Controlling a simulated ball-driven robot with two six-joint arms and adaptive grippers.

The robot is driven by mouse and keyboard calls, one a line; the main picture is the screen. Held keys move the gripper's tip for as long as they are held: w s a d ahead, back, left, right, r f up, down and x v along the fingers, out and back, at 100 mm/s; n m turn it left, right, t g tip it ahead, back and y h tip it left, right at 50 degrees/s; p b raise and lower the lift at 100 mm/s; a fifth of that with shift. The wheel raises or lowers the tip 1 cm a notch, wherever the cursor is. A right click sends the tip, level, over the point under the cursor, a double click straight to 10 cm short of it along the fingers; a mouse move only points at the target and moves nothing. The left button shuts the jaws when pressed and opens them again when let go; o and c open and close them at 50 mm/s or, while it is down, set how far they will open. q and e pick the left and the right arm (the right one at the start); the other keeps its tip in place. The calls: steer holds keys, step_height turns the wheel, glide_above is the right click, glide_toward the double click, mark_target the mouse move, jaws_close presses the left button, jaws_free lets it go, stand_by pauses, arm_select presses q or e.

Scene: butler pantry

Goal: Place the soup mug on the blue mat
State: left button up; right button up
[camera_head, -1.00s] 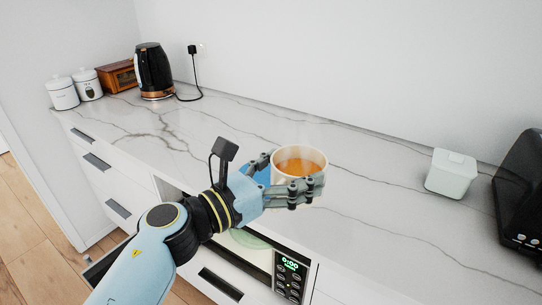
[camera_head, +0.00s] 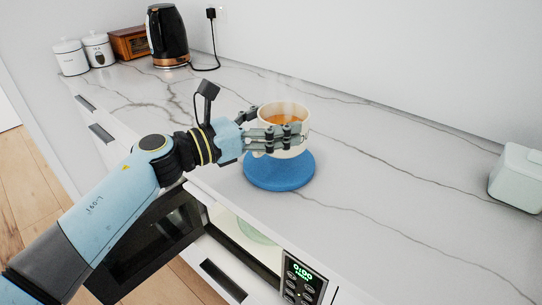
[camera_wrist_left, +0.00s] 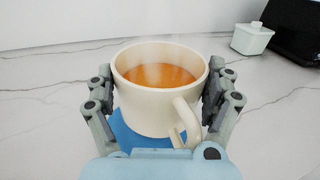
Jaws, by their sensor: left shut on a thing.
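The cream soup mug (camera_head: 284,110) is full of steaming orange soup and looks upright. My left gripper (camera_head: 276,134) is shut on the mug's sides. The left wrist view shows the mug (camera_wrist_left: 150,105) between both fingers of the gripper (camera_wrist_left: 160,98), with its handle toward me. The round blue mat (camera_head: 279,176) lies on the counter below the mug and a little nearer in the head view. Part of the mat (camera_wrist_left: 130,136) shows under the mug in the wrist view. I cannot tell whether the mug touches the mat. My right gripper is not in view.
The white marble counter (camera_head: 400,170) is clear around the mat. A black kettle (camera_head: 168,35), white canisters (camera_head: 97,48) and a wooden box (camera_head: 130,42) stand at the back left. A pale lidded box (camera_head: 517,178) is at the right. An open microwave (camera_head: 303,283) is below.

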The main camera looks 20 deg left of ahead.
arm_select(q)
steer(key=shift+w+a+f, duration=0.15)
steer(key=shift+a+f, duration=0.1)
steer(key=shift+a, duration=0.15)
step_height(320, 180, down, 4)
steer(key=b, duration=0.3)
steer(key=shift+r, duration=0.2)
steer(key=shift+f+b, duration=0.2)
steer(key=shift+b, duration=0.15)
steer(key=o, duration=1.4)
